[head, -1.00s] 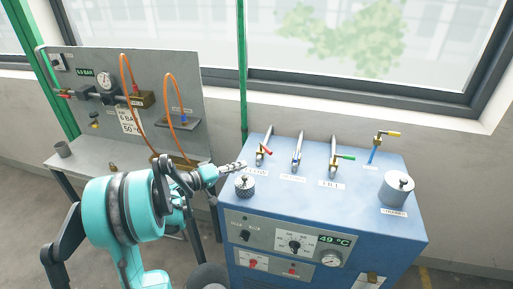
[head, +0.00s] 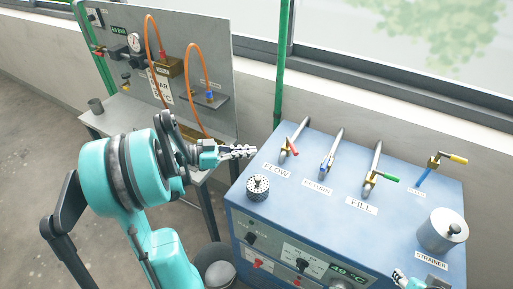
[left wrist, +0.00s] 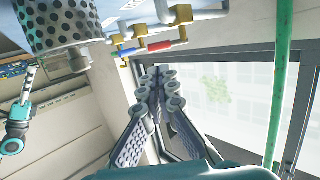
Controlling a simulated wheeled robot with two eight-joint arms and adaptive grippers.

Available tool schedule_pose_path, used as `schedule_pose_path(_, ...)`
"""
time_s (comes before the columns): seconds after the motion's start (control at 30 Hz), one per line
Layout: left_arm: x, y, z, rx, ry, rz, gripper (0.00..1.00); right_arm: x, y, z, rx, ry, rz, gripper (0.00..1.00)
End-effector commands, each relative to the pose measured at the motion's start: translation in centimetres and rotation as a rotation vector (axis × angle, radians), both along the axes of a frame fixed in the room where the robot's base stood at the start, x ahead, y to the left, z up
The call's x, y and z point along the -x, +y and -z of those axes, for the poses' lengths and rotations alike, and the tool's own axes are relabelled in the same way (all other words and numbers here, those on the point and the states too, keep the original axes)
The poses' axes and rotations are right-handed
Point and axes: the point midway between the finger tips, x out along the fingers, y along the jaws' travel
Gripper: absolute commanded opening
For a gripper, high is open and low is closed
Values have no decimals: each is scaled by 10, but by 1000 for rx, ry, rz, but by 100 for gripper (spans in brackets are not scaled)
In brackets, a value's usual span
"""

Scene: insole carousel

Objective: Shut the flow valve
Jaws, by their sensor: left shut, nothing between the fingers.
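The flow valve is a brass body with a red lever (head: 293,151) on the leftmost steel pipe of the blue cabinet, behind the FLOW label (head: 277,172). The red lever points to the right, at an angle to its pipe. In the left wrist view the red lever (left wrist: 160,46) shows near the top. My left gripper (head: 250,151) is shut and empty, left of the valve and apart from it. Its fingers (left wrist: 168,78) lie together in the left wrist view. My right gripper (head: 399,275) shows only partly at the bottom right; its fingers are too small to read.
Beside it are a blue-lever return valve (head: 323,165), a green-lever fill valve (head: 385,178) and a yellow-lever valve (head: 452,158). A perforated cylinder (head: 258,187) stands in front of FLOW. A strainer canister (head: 442,232) stands at right. A gauge panel (head: 205,70) stands behind my left arm.

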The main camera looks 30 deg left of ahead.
Motion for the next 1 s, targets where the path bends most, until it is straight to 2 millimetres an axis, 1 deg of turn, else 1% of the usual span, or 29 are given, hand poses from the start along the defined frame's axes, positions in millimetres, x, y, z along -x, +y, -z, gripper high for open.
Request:
schedule_pose_path(0.03,-8,-8,4,0,0,4,0,0,0,4,0,0,0,40)
schedule_pose_path(0.2,-35,-33,12,1,1,6,0,0,0,14,0,0,0,40)
schedule_pose_path(0.4,-64,-59,20,1,1,4,0,0,0,24,0,0,0,40)
schedule_pose_path(0.5,-74,-68,22,1,1,3,0,0,0,28,0,0,0,40)
schedule_pose_path(0.7,-85,-77,24,2,2,-2,0,0,0,31,0,0,0,40)
schedule_pose_path(1.0,-87,-78,23,2,2,-2,0,0,0,31,0,0,0,40)
